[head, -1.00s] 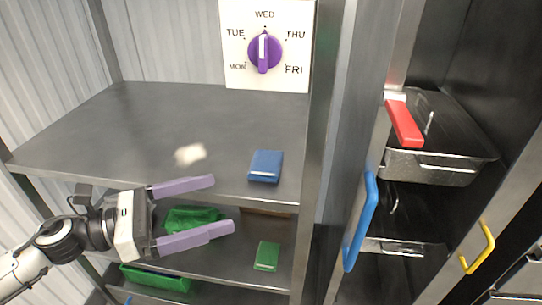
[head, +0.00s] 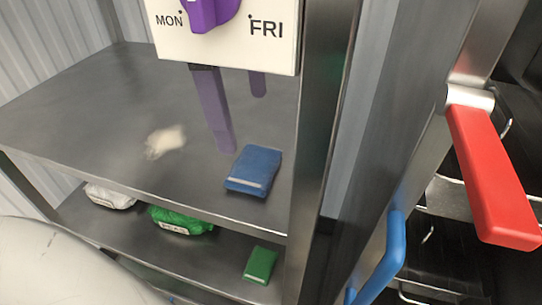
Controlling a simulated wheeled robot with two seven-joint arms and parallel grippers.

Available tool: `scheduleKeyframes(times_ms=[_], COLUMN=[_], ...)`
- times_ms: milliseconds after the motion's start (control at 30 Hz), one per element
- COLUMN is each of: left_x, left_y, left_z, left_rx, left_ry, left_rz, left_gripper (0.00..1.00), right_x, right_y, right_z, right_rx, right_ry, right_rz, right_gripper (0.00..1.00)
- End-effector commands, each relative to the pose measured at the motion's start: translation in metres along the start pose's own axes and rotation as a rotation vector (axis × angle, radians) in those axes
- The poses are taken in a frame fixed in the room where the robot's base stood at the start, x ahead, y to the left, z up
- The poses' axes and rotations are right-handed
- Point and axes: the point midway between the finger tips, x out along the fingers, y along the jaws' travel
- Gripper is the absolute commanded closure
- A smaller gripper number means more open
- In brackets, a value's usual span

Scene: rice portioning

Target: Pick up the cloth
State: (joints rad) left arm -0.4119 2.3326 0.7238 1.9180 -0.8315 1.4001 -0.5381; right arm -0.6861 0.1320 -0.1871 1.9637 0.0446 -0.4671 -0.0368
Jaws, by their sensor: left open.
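A blue folded cloth (head: 254,169) lies on the upper metal shelf near its front right corner. A similar green folded cloth (head: 260,265) lies on the shelf below. My left gripper (head: 241,122) shows as two purple fingers pointing down over the upper shelf, apart and with nothing between them. The nearer fingertip is just above and left of the blue cloth in the picture. The gripper's body is hidden by the dial panel. Whether the fingers touch the shelf cannot be told. My right gripper is not in view.
A pale, small heap (head: 165,141) lies left of the blue cloth on the upper shelf (head: 80,110). The dial panel (head: 225,40) hangs over the shelf. A post stands at right, then red (head: 490,175) and blue (head: 385,260) handles. Green (head: 180,219) and white (head: 108,196) bags lie below.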

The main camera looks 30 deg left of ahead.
Motion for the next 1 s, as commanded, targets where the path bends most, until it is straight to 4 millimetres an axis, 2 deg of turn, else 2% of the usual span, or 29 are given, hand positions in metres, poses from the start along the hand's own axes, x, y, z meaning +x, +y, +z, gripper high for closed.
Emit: scheduleKeyframes(times_ms=[167,400,633,833,1000], left_x=[-0.001,0.034,0.052,0.083,0.096], left_y=[-0.013,-0.014,-0.014,-0.015,-0.015], left_z=[-0.003,-0.006,-0.008,-0.011,-0.012], left_rx=[0.051,0.056,0.055,0.056,0.056], left_ry=[0.091,0.097,0.095,0.095,0.094], left_rz=[-0.013,-0.017,-0.016,-0.018,-0.014], left_gripper=[0.0,0.0,0.0,0.0,0.0], right_x=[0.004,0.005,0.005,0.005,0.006], right_y=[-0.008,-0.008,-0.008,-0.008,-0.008], right_z=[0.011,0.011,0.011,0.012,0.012], right_rx=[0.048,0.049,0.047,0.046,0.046], right_ry=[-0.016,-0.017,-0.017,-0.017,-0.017], right_rz=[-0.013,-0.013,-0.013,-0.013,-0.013], right_gripper=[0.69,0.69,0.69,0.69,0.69])
